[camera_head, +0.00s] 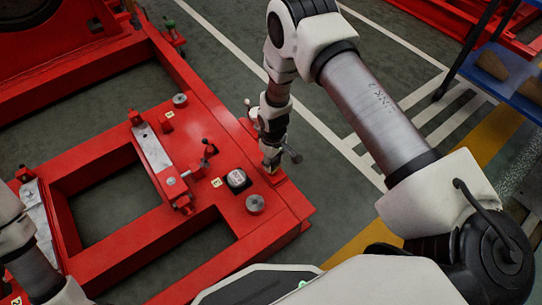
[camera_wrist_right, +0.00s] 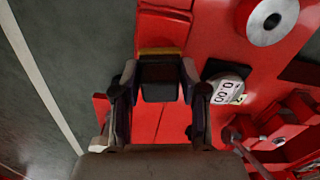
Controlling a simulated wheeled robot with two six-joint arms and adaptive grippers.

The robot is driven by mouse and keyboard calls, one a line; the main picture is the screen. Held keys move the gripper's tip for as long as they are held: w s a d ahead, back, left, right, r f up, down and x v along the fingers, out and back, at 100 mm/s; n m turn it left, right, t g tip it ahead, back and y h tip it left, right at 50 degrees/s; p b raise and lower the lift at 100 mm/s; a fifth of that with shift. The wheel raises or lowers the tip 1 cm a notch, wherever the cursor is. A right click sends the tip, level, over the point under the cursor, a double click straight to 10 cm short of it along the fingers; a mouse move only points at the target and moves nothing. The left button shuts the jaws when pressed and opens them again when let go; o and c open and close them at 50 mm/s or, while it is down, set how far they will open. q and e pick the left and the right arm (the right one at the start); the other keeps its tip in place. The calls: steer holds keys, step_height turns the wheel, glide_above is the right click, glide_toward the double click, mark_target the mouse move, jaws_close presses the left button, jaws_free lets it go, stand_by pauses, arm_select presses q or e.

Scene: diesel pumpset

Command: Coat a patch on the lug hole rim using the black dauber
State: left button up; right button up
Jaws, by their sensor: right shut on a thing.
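My right gripper (camera_head: 270,165) hangs low over the right edge of the red frame. In the right wrist view its fingers (camera_wrist_right: 161,100) are shut on a dark block with a yellowish band beyond it, which seems to be the black dauber (camera_wrist_right: 160,88). The dauber's tip is hidden. A round boss with a grey ring and a central hole, likely the lug hole rim (camera_head: 255,203), stands on the frame just below the gripper in the picture. It also shows at the top right of the wrist view (camera_wrist_right: 267,18), apart from the gripper. My left gripper is out of view.
Another grey round boss (camera_head: 180,100) stands farther back. A blue shelf (camera_head: 500,75) is at top right.

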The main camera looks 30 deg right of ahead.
steer(key=shift+s+d+p, duration=0.1)
steer(key=shift+s+p, duration=0.55)
steer(key=shift+s, duration=0.05)
steer(key=shift+w, duration=0.45)
steer(key=shift+w+b, duration=0.35)
steer(key=shift+w, duration=0.3)
steer(key=shift+w+a, duration=0.25)
steer(key=shift+w, duration=0.25)
steer(key=shift+s+d+p, duration=0.1)
steer(key=shift+s+p, duration=0.2)
steer(key=shift+s, duration=0.3)
steer(key=shift+s+r+p, duration=0.1)
steer(key=shift+s+p, duration=0.2)
steer(key=shift+p, duration=0.15)
steer(key=shift+s+d+p, duration=0.15)
steer(key=shift+s+p, duration=0.4)
steer(key=shift+s, duration=0.2)
